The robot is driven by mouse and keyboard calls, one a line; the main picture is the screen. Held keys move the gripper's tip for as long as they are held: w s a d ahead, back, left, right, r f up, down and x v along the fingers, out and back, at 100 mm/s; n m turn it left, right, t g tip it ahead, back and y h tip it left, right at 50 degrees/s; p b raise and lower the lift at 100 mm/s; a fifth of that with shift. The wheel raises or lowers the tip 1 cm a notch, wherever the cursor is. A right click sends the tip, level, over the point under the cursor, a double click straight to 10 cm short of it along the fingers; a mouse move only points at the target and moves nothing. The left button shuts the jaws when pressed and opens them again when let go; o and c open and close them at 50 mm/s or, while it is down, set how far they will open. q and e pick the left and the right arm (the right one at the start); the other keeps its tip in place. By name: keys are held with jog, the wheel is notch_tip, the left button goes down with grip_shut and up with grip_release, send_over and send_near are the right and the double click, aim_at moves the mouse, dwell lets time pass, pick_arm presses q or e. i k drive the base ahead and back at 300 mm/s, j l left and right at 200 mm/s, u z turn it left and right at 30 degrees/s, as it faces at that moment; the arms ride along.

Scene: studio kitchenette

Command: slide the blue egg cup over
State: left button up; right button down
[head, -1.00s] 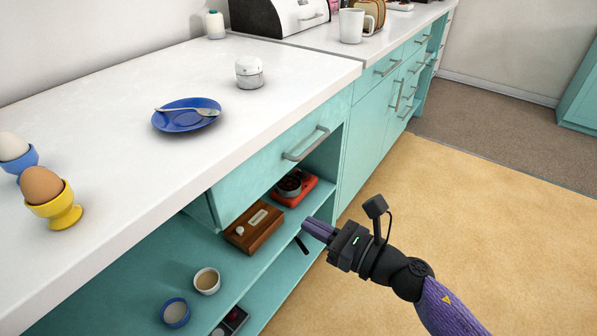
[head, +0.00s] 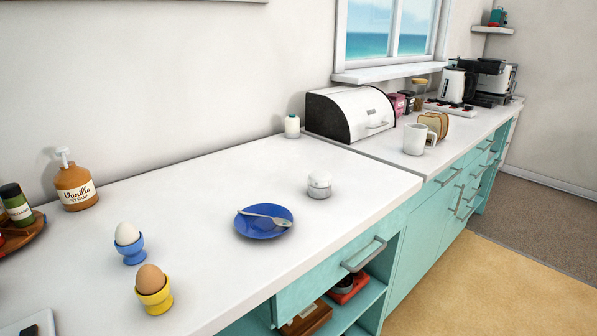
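The blue egg cup (head: 133,252) stands upright on the white counter at the left in the head view, with a white egg (head: 127,233) in it. A yellow egg cup (head: 155,298) with a brown egg (head: 150,279) stands just in front of it and slightly right, nearer the counter's front edge. Neither of my grippers shows in the head view now.
A blue plate (head: 248,230) with a spoon (head: 270,217) lies right of the egg cups, with a small white-lidded jar (head: 319,185) beyond. A vanilla syrup bottle (head: 76,184) stands behind left. Bare counter (head: 195,225) lies between egg cups and plate.

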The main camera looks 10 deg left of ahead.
aim_at(133, 255)
jog(key=k+j+u, duration=0.1)
jog(key=u, duration=1.25)
